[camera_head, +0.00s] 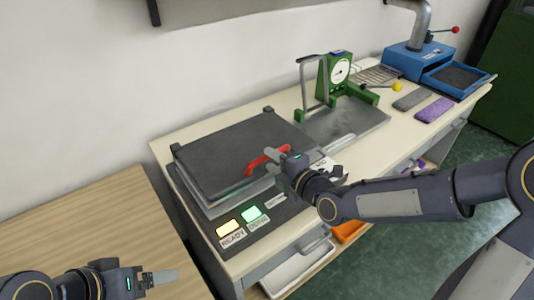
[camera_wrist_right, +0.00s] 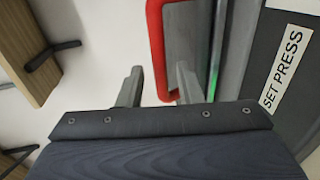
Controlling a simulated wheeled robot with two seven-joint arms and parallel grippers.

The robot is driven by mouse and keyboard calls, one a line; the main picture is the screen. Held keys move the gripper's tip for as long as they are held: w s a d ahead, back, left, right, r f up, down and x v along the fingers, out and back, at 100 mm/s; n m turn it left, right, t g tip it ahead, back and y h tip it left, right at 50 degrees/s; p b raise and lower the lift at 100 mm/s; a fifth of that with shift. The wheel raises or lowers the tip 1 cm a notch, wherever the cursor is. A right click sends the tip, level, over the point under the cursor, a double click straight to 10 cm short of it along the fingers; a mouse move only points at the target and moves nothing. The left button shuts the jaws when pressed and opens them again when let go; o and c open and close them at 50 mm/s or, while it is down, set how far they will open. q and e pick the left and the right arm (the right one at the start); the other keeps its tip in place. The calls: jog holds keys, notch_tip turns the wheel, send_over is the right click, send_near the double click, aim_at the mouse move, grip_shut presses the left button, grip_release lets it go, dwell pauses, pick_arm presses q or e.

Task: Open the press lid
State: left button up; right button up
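The press (camera_head: 205,200) stands at the left end of the bench, with its dark flat lid (camera_head: 225,150) lying down over it. A red handle (camera_head: 262,161) sits on the lid's front edge. My right gripper (camera_head: 276,154) is at the handle; in the right wrist view its two fingers (camera_wrist_right: 158,88) are spread, with the red handle (camera_wrist_right: 156,45) between them, closer to the right finger. A gap shows on the left, so it is not clamped. My left gripper (camera_head: 160,278) is low at the left, away from the press; its finger gap cannot be made out.
Yellow READY (camera_head: 229,227) and green DONE (camera_head: 252,214) lamps sit on the press front. A green gauge device (camera_head: 322,80), blue machine (camera_head: 405,62) and grey and purple pads (camera_head: 434,109) stand further right. A wooden table (camera_head: 100,225) is at left.

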aim_at(268, 159)
jog(key=shift+x, duration=1.65)
jog(key=shift+c, duration=0.2)
grip_shut()
